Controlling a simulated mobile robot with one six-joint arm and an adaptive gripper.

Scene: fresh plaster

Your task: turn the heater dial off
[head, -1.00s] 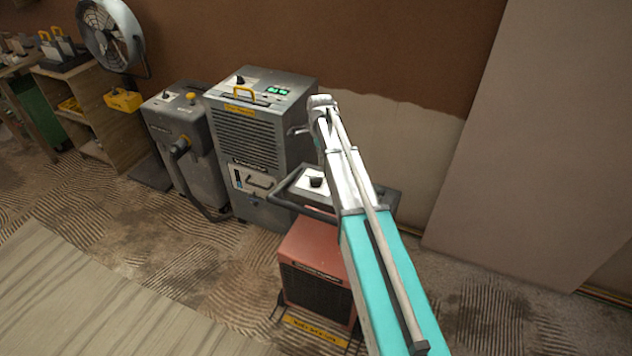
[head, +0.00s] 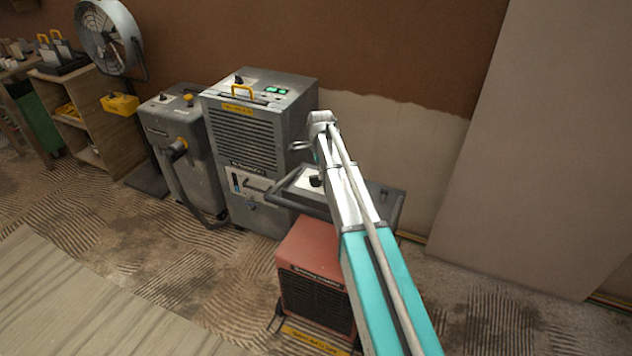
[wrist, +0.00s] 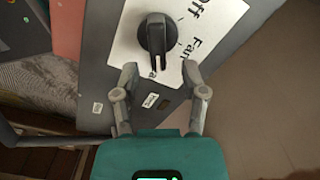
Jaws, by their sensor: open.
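The heater is a red box (head: 318,262) with a grey top panel (head: 378,200). Its black dial (head: 316,181) shows on a white plate beside my arm. In the wrist view the dial (wrist: 157,38) sits on the white label plate (wrist: 205,28), with "Off" and "Fan" printed to its right. Its ridge points down the picture, towards a label that is mostly hidden. My gripper (wrist: 162,82) is open and empty, its fingertips just below the dial and on either side of its lower end. I cannot tell whether they touch the panel. In the head view my arm hides part of the heater.
A grey dehumidifier (head: 250,140) stands close to the left of the heater, with another grey machine (head: 180,140) beyond it. A dark bar handle (head: 290,202) runs along the panel's edge. The wall (head: 400,150) is close behind. The floor at front left is open.

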